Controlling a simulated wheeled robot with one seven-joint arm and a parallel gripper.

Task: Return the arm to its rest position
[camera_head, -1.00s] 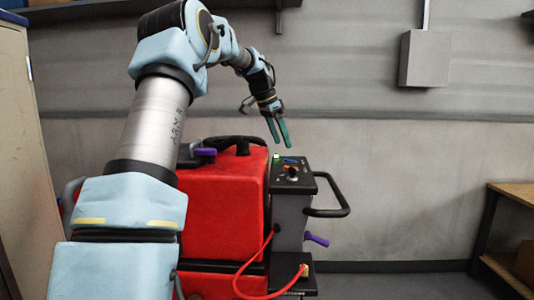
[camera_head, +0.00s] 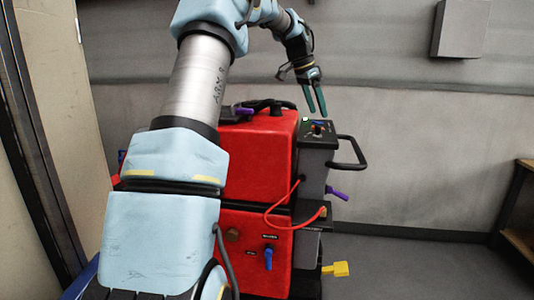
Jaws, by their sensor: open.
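My gripper (camera_head: 314,98) hangs at the end of my raised, bent arm, fingers pointing down. It is open and empty, with a gap between its two teal fingers. It is just above the dark control panel (camera_head: 333,138) of the red scrubber machine (camera_head: 259,163). I cannot tell whether the fingertips touch the panel; they look apart from it. My arm hides the left part of the machine.
A black handle (camera_head: 350,152) and a purple lever (camera_head: 338,193) stick out at the machine's right. A red hose (camera_head: 268,221) loops down its front, near a blue valve (camera_head: 268,257) and a yellow piece (camera_head: 341,268). A cabinet (camera_head: 85,100) stands left, a wooden shelf (camera_head: 519,240) right. Floor between machine and shelf is clear.

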